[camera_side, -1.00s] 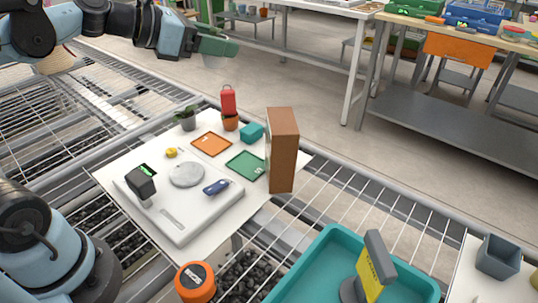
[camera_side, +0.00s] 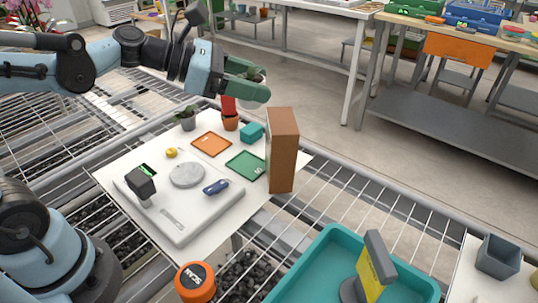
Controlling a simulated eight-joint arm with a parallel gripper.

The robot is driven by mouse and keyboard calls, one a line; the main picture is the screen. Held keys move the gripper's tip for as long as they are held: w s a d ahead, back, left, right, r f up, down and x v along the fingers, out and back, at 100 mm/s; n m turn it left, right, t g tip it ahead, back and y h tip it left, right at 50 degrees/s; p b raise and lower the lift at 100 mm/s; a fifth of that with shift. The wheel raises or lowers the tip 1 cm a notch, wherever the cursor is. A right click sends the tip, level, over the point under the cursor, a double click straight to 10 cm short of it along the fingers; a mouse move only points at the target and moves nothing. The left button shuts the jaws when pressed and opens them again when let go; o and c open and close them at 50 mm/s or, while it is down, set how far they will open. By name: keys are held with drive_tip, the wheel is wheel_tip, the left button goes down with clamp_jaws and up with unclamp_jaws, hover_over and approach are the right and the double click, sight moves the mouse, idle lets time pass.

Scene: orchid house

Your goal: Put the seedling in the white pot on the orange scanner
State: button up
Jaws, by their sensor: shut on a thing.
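My gripper (camera_side: 258,84), with green fingers, is raised above the back of the white work sheet. It is shut on the seedling in the white pot (camera_side: 252,103); dark leaves show between the fingers and a pale pot shows just below them, mostly hidden. The orange scanner (camera_side: 195,282), a round orange body with a dark top marked SCAN, stands at the front, at bottom left of centre. The gripper is well apart from it, far behind.
A tall brown block (camera_side: 282,150) stands right of the white scale (camera_side: 180,205) with its dark display. Orange (camera_side: 211,144) and green (camera_side: 246,165) square trays, a grey potted plant (camera_side: 186,120) and a terracotta pot (camera_side: 230,123) are behind. A teal tray (camera_side: 300,270) lies at front right.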

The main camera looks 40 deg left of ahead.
drive_tip(key=s+d+f+m+g+h, duration=0.2)
drive_tip(key=s+d+f+m+g, duration=0.45)
drive_tip(key=s+d, duration=0.2)
drive_tip(key=s+d+f+m+g+h, duration=0.2)
drive_tip(key=s+d+f+m+g, duration=0.3)
drive_tip(key=s+d+m+g, duration=0.4)
drive_tip(key=shift+n+t, duration=0.35)
drive_tip(key=shift+n, duration=0.5)
drive_tip(key=w+a+f, duration=0.2)
drive_tip(key=w, duration=0.1)
drive_tip(key=w+a+f, duration=0.2)
drive_tip(key=w, duration=0.1)
drive_tip(key=w+a+f, duration=0.1)
drive_tip(key=w+f, duration=0.2)
drive_tip(key=shift+w+a, duration=0.25)
drive_tip(key=shift+a, duration=0.15)
drive_tip(key=shift+f, duration=2)
drive_tip(key=shift+f, duration=0.15)
drive_tip(key=o, duration=1.2)
drive_tip(key=shift+c, duration=0.2)
